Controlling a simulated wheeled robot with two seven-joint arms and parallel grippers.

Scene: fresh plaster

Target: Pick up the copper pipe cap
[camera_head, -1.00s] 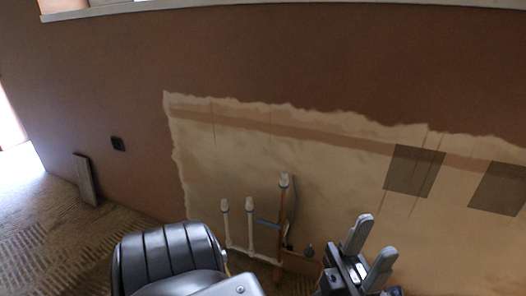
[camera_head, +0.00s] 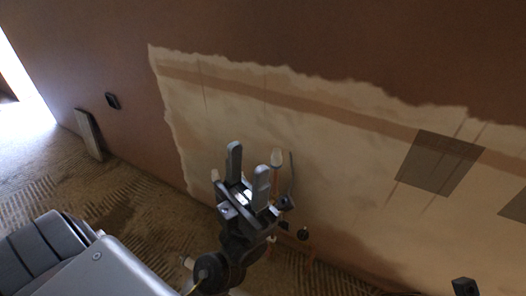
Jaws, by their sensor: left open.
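A pale cap (camera_head: 277,157) sits on top of the upright copper pipe against the wall, in the middle of the head view. I take it for the copper pipe cap. My left gripper (camera_head: 248,160) is open, its two grey fingers pointing up, just left of the cap in the picture. Nothing shows between the fingers. The gripper and wrist hide most of the pipes. Another pale cap (camera_head: 215,175) shows partly at the gripper's left. I cannot tell how far the fingers are from the wall. I cannot make out my right gripper.
The pipes stand before a bare plaster patch (camera_head: 330,150) in the brown wall. A mesh square (camera_head: 440,162) is on the patch at right. A board (camera_head: 90,134) leans on the wall at left. The ridged floor (camera_head: 130,190) is clear there. A small dark block (camera_head: 465,287) shows at bottom right.

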